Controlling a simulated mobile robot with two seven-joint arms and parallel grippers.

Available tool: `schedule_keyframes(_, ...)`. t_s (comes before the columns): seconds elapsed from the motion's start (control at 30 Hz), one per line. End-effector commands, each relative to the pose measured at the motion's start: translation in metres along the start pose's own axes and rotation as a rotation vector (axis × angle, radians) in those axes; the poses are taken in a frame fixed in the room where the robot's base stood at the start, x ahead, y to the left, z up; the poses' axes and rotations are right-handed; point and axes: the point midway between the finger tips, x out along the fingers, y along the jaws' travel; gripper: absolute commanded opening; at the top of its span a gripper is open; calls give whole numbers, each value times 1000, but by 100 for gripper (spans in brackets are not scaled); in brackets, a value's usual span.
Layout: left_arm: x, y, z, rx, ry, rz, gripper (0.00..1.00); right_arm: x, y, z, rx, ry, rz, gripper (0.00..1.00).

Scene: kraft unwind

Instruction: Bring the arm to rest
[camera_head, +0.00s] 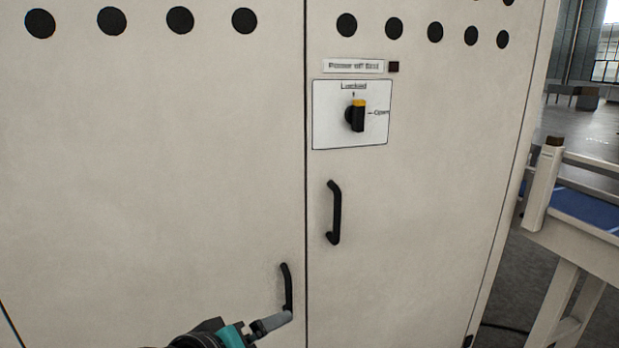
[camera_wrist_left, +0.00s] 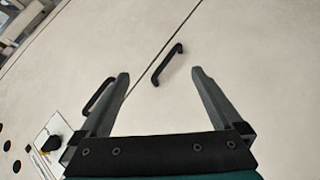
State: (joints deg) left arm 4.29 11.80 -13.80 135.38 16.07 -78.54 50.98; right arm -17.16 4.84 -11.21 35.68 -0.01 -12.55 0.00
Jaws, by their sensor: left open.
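My left gripper (camera_head: 277,321) reaches in at the bottom of the head view, in front of the lower end of the left door's black handle (camera_head: 287,288). In the left wrist view my left gripper (camera_wrist_left: 160,76) is open, its two fingers wide apart with nothing between them. The left door's handle (camera_wrist_left: 168,64) shows beyond and between the fingertips; I cannot tell the exact gap. The right door's handle (camera_wrist_left: 99,96) is partly behind the left-hand finger in that view. My right gripper is not in view.
A pale cabinet (camera_head: 160,170) with closed doors fills most of the head view. Its right door has a black handle (camera_head: 334,212) and a black-and-yellow rotary switch (camera_head: 355,115), yellow mark upward near "Locked". A pale frame with a blue surface (camera_head: 590,208) stands at the right.

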Motion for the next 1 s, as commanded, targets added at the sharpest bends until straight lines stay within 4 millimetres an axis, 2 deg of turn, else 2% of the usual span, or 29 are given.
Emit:
schedule_keyframes(0.03, -1, -23, 20, 50, -36, -59, 100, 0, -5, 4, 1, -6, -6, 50)
schedule_keyframes(0.1, -6, -52, 44, 133, -83, -133, 100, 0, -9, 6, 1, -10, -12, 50)
schedule_keyframes(0.3, -34, -125, 108, 362, -258, -310, 100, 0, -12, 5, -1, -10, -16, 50)
schedule_keyframes(0.5, -69, -174, 156, 533, -434, -414, 100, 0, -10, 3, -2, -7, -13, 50)
schedule_keyframes(0.67, -100, -204, 188, 647, -573, -469, 100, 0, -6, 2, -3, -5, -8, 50)
schedule_keyframes(0.7, -88, -208, 189, 644, -569, -465, 100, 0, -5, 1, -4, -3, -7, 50)
schedule_keyframes(0.87, -61, -230, 205, 640, -583, -466, 100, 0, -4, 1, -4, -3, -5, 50)
schedule_keyframes(1.0, -38, -253, 226, 637, -602, -468, 100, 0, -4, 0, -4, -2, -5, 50)
